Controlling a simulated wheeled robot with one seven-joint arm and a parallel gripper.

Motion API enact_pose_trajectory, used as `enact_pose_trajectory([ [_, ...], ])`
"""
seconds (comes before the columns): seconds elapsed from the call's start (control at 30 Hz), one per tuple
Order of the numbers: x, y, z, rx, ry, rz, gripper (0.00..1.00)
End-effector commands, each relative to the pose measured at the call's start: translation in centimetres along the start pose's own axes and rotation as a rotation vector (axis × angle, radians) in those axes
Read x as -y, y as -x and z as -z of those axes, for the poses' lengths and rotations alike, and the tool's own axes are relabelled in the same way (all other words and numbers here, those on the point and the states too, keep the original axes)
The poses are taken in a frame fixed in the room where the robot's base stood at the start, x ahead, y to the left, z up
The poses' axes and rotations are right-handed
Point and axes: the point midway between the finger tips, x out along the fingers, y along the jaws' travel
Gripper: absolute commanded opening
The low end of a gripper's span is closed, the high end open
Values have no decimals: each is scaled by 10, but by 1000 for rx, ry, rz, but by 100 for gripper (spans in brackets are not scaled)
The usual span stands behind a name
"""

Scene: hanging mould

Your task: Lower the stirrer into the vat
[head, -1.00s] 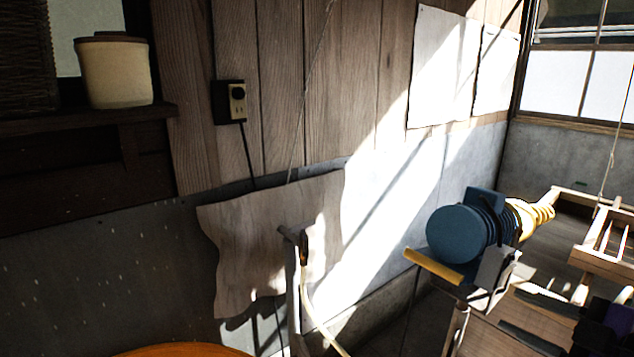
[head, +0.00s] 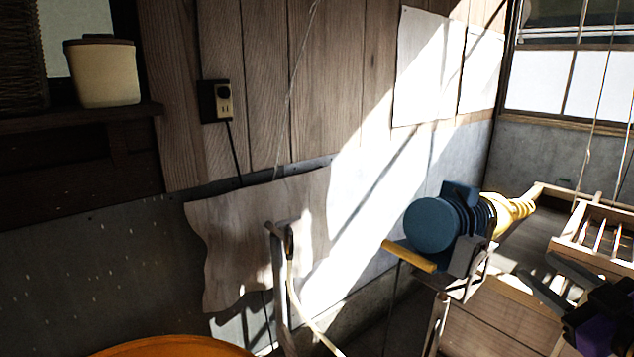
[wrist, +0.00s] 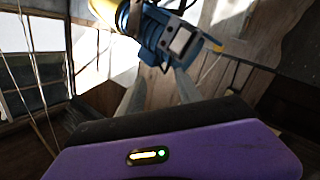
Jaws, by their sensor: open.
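A blue ribbed motor-like unit (head: 432,225) with a yellow cone (head: 512,208) and a yellow bar handle (head: 408,256) sits on a stand in the head view; it looks like the stirrer. It also shows at the top of the wrist view (wrist: 155,35). My gripper (head: 540,270) is open and empty at the lower right, to the right of the unit and apart from it. In the wrist view, its purple housing fills the bottom. I cannot tell for sure which thing is the vat; wooden boards (head: 500,325) show below the unit.
A slatted wooden frame (head: 600,238) hangs on cords at the right, close behind my gripper. An orange round rim (head: 170,347) shows at the bottom left. A thin upright post (head: 280,290) with a pale hose stands before the wall. A crock (head: 103,75) sits on a shelf.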

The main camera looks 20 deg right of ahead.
Motion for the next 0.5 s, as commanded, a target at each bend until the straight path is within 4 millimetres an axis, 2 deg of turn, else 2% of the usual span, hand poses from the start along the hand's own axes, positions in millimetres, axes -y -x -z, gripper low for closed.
enact_pose_trajectory([
  [0.13, -2, 3, -13, -13, -135, -119, 41],
  [0.23, 8, 10, -27, -24, -241, -199, 41],
  [0.37, 34, 24, -46, -40, -353, -274, 41],
  [0.5, 71, 47, -60, -57, -432, -310, 41],
])
